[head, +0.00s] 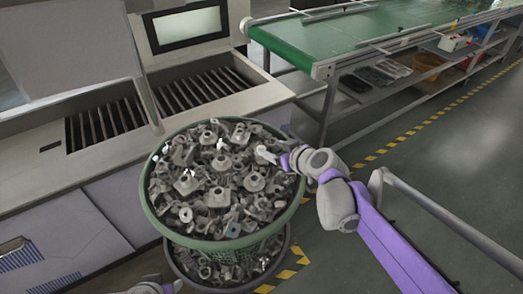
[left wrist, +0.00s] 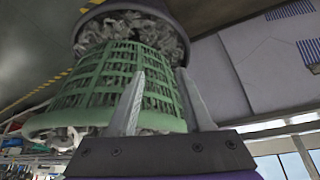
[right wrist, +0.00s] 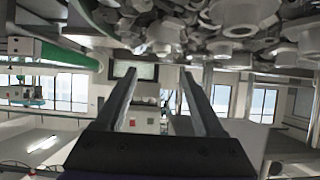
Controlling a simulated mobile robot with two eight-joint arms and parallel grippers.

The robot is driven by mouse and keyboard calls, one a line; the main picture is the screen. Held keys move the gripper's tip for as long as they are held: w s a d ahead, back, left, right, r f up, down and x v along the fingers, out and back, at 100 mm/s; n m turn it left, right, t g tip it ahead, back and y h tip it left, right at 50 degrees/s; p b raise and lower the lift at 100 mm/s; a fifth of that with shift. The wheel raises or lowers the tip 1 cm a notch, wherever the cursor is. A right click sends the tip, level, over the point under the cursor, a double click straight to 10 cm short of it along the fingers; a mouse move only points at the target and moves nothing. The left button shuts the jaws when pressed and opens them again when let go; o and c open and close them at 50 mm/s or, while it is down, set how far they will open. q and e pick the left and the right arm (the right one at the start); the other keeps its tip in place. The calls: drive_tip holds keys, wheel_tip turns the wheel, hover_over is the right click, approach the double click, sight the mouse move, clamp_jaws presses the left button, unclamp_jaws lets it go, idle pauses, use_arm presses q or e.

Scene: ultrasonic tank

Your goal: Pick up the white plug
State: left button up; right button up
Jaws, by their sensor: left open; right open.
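A green basket (head: 151,208) is heaped with grey metal-looking parts (head: 215,180). A small whitish piece (head: 262,151) shows at the basket's right side, by my right gripper (head: 272,157); I cannot tell whether it is the white plug or part of the fingers. Small white spots (head: 190,173) also show among the parts. My right gripper is open over the basket's right rim; in the right wrist view (right wrist: 158,76) nothing shows between its fingers, and parts lie along the top. My left gripper is open and empty in the left wrist view (left wrist: 160,80), with the basket (left wrist: 95,85) beyond it.
A darker basket (head: 195,272) of parts stands under the green one. A grey tank bench (head: 105,160) with slatted openings is at left. A green conveyor (head: 370,30) with a shelf below is at the back right. Open floor (head: 440,160) lies at right.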

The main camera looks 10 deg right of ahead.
sight(261, 147)
drive_tip(key=shift+x, duration=1)
drive_tip(key=x, duration=0.4)
drive_tip(key=shift+f, duration=0.45)
drive_tip(key=shift+s, duration=0.1)
clamp_jaws()
